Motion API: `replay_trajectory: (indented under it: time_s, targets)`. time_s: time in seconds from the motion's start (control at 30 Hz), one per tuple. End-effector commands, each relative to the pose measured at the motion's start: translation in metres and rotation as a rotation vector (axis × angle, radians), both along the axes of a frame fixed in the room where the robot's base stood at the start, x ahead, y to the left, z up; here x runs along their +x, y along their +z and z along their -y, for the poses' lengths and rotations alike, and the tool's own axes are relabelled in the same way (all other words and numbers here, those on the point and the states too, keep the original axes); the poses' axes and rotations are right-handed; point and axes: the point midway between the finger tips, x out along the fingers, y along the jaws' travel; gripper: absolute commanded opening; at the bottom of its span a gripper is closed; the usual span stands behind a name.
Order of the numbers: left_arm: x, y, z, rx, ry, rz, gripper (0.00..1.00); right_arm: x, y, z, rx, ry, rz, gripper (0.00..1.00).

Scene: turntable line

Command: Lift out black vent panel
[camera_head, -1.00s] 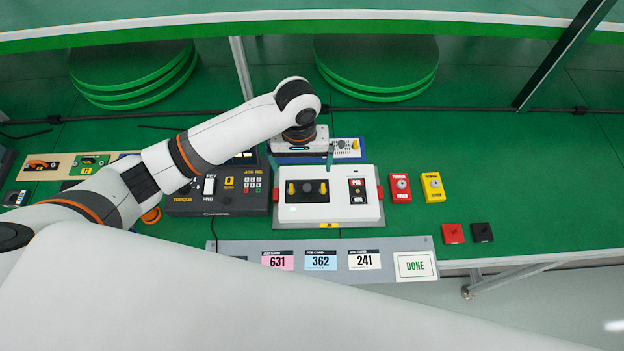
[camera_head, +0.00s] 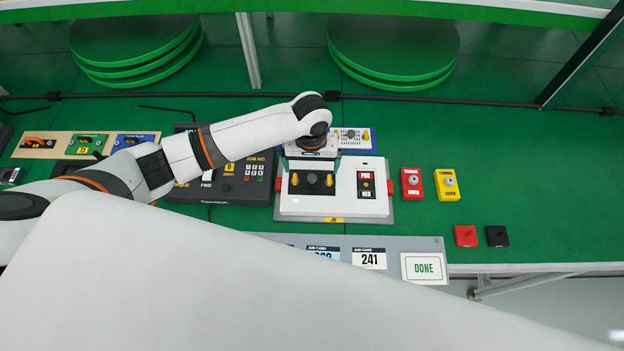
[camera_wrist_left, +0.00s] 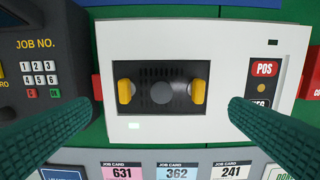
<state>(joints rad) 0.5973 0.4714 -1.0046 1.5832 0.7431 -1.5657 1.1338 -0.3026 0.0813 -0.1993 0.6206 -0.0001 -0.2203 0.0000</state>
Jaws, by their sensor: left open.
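The black vent panel (camera_wrist_left: 161,74) sits in the opening of a white box (camera_wrist_left: 211,27), with a yellow clip (camera_wrist_left: 124,91) on its left and another yellow clip (camera_wrist_left: 198,91) on its right. A dark round knob shows at its middle. In the head view the panel (camera_head: 312,187) lies in the white box, just below my left gripper (camera_head: 312,166). In the left wrist view the two green fingers (camera_wrist_left: 158,118) are wide apart, one on each side of the panel, with nothing between them. My right gripper is not in view.
A dark keypad unit (camera_wrist_left: 40,60) stands left of the box. A red block (camera_head: 411,183) and a yellow block (camera_head: 446,185) stand to its right. A grey card strip (camera_head: 385,243) lies in front.

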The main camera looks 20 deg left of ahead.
Motion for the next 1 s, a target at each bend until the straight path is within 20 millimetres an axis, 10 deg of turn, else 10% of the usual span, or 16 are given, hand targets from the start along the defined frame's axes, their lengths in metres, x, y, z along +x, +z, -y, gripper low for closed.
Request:
replay_trajectory:
  time_s: [0.7,1.0]
  targets:
    - [0.000,-0.056,0.002,-0.001,-0.001,0.001,1.00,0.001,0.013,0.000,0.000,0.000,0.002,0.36]
    - [0.000,-0.055,0.002,0.000,-0.001,0.002,0.68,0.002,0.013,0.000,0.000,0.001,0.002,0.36]
